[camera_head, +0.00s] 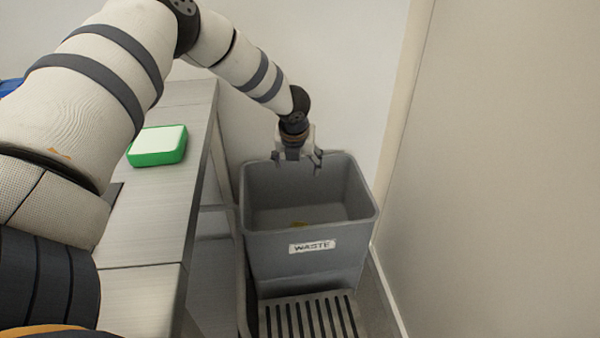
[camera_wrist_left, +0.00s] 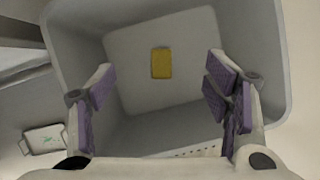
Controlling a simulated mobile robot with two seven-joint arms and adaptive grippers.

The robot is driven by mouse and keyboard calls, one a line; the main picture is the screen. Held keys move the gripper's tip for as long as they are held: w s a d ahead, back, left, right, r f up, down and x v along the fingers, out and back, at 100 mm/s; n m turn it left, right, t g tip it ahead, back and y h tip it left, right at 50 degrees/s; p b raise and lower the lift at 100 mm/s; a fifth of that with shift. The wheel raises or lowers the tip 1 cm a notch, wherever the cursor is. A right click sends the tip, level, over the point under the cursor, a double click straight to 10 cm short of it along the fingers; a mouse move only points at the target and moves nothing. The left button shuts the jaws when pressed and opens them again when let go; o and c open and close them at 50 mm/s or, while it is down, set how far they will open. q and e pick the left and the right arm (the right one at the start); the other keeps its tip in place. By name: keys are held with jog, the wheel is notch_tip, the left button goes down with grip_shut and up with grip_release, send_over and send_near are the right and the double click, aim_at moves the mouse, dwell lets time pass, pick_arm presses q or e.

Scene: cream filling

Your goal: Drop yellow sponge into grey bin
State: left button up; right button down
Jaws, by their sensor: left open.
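The grey bin (camera_head: 308,262) with a "WASTE" label stands on the floor right of the counter. It also fills most of the left wrist view (camera_wrist_left: 75,45). The yellow sponge (camera_wrist_left: 161,63) lies inside on the bin's bottom. In the head view only a small part of the sponge (camera_head: 297,224) shows over the front wall. My left gripper (camera_head: 298,165) is above the bin's opening, near its back rim. In the left wrist view its fingers (camera_wrist_left: 160,100) are spread apart with nothing between them, and the sponge is apart from them. My right gripper is not in view.
A white and green block (camera_head: 158,146) lies on the counter (camera_head: 150,225) at the left. A slatted grey step or pedal (camera_head: 312,318) is in front of the bin. Walls stand close behind and to the right. A blue object (camera_head: 9,87) shows at the far left edge.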

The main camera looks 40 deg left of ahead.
pick_arm(q)
jog(key=v, duration=1)
jog(key=shift+s+r, duration=0.2)
jog(key=shift+r, duration=0.15)
